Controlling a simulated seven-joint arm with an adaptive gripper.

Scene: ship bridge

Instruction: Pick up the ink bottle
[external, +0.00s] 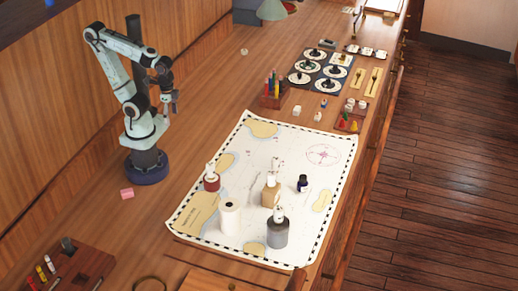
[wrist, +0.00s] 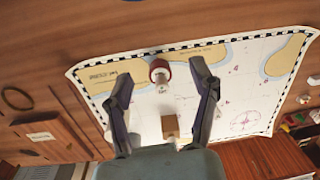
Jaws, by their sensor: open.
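A small dark blue bottle (external: 302,184), which looks like the ink bottle, stands upright on the right half of the chart (external: 275,152). I cannot make it out in the wrist view. My gripper (external: 174,104) is raised above the desk, left of the chart and well apart from the bottle. In the wrist view my gripper (wrist: 162,78) is open, its two fingers spread with nothing held. The chart (wrist: 105,97) lies beyond and below the fingers in that view.
On the chart stand a red-based piece (external: 212,182), a tan block-shaped piece (external: 271,194), a white cylinder (external: 230,217) and a grey bottle (external: 278,232), close together left of and in front of the dark bottle. A pen holder (external: 273,94) stands behind the chart.

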